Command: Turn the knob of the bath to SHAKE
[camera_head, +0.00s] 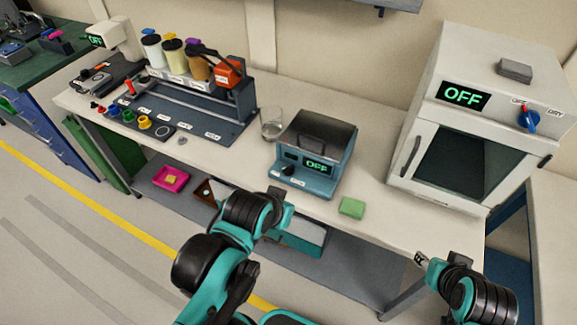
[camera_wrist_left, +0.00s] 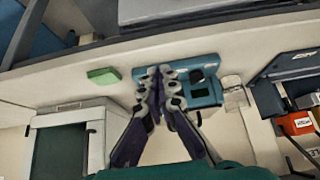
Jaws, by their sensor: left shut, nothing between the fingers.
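The bath (camera_head: 318,150) is a teal box with a dark lid on the white bench, its display reading OFF. Its dark knob (camera_head: 287,170) is at the left of the front panel. In the left wrist view the bath (camera_wrist_left: 186,95) appears turned around, with a dark round shape like the knob (camera_wrist_left: 197,75) beside my fingers. My left gripper (camera_wrist_left: 158,73) is shut and empty, in front of the bath's face. Whether it touches is unclear. In the head view its fingertips are mostly hidden by my wrist. My right gripper (camera_head: 420,258) is before the bench's right part, away from the bath; its jaw state is unclear.
A glass beaker (camera_head: 271,123) stands left of the bath and a green block (camera_head: 352,207) lies to its right. A white oven (camera_head: 478,120) with an OFF display stands farther right. A bottle rack (camera_head: 200,85) is at the left. A shelf runs below the bench.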

